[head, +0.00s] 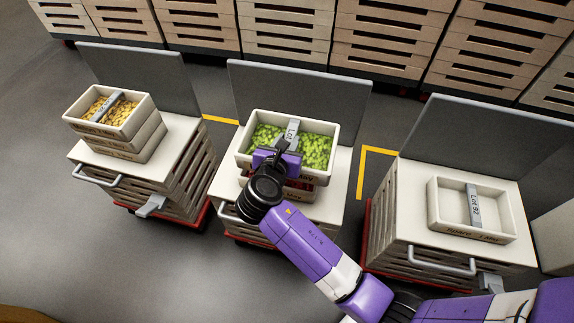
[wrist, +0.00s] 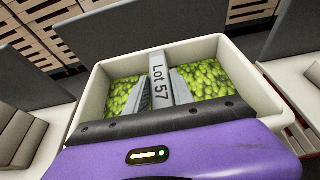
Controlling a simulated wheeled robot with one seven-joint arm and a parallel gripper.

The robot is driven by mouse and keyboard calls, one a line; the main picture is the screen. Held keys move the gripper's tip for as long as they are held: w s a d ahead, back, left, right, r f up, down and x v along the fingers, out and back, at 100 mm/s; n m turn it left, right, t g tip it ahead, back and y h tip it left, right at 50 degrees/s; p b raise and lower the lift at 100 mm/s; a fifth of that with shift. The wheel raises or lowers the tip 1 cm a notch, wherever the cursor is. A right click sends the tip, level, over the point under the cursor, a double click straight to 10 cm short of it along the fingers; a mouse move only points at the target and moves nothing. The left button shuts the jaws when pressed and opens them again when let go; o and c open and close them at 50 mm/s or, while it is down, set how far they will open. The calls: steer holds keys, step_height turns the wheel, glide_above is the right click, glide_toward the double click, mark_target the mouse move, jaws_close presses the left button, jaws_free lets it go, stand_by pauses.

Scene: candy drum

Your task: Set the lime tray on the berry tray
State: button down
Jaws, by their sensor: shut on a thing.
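The lime tray (head: 333,129) is a cream box of green limes with a grey cross bar marked "Lot 57" (wrist: 158,84). My gripper (head: 284,149) is shut on this bar, with one finger on each side in the wrist view (wrist: 160,92). The tray looks about level over the middle cart. Below it is the berry tray (head: 314,194), a cream box with a little dark red showing at its near side. The lime tray and my wrist hide most of it. The lime tray appears held above it; I cannot tell whether they touch.
The middle cart (head: 335,205) bears the berry tray. The left cart (head: 185,135) holds a stack of cream trays (head: 147,127), the top one with yellow-brown pieces. The right cart (head: 408,190) holds an empty tray (head: 440,207) marked "Lot 92". Grey panels stand behind the carts.

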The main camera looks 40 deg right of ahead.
step_height(320, 180, down, 10)
steer(key=b, duration=0.2)
steer(key=shift+f, duration=0.15)
steer(key=shift+f, duration=0.1)
steer(key=c, duration=1.1)
jaws_free()
steer(key=shift+f, duration=0.1)
steer(key=p+v, duration=0.1)
steer(key=v, duration=1.1)
